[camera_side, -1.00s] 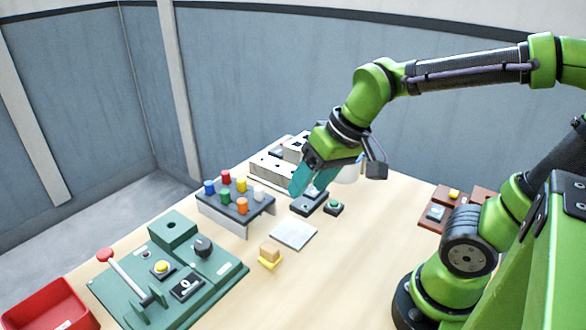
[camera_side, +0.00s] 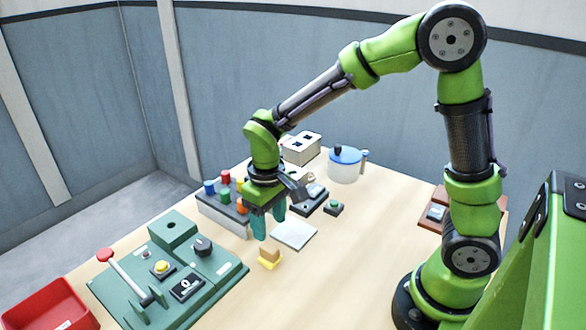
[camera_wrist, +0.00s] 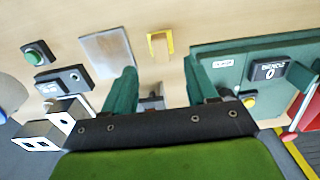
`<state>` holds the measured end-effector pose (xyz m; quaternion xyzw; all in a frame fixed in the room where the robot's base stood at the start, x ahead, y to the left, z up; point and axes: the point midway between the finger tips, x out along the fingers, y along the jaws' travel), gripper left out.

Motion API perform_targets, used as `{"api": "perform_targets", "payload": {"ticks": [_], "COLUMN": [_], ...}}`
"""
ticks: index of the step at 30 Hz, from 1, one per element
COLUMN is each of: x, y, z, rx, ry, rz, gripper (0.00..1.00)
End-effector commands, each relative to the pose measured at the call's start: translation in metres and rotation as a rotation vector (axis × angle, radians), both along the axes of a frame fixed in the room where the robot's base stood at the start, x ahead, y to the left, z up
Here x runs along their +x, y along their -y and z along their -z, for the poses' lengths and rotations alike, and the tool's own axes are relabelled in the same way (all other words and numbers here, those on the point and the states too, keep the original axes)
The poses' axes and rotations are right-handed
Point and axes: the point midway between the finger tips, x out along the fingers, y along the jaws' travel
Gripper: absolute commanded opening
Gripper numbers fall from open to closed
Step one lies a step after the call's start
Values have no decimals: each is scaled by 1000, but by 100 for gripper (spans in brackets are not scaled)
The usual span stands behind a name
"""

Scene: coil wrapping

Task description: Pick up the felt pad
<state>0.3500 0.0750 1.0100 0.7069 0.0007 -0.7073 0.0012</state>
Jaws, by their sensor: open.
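A small tan block (camera_side: 271,252) in a yellow holder (camera_side: 268,264) stands on the table; it looks like the felt pad, though its material is hard to tell. In the wrist view the yellow holder (camera_wrist: 169,40) shows as a bracket shape around the tan piece, beyond the fingertips. My gripper (camera_side: 270,229) is open and empty, its teal fingers pointing down above and a little behind the block in the side view. In the wrist view my gripper (camera_wrist: 162,68) has its fingers well apart, with the holder near the middle of the gap.
A flat pale grey plate (camera_side: 293,235) lies beside the holder. A green control panel (camera_side: 215,278) with a red-knobbed lever is at left. A grey rack (camera_side: 216,206) of coloured pegs stands behind my gripper. A blue-lidded pot (camera_side: 343,170) is at the back.

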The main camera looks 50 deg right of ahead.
Motion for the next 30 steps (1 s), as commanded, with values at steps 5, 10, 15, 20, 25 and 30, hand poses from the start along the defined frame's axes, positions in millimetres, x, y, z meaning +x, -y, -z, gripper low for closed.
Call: {"api": "perform_targets", "payload": {"ticks": [5, 10, 15, 20, 25, 30], "x": [-1, 0, 3, 4, 5, 5], "y": [0, 0, 0, 0, 0, 0], "z": [29, 39, 62, 83, 89, 89], "rx": [0, 0, 0, 0, 1, 1], "ry": [-3, -1, -5, -3, 0, 1], "rz": [1, 1, 1, 1, 2, 2], "gripper": [57, 57, 57, 57, 57, 54]}}
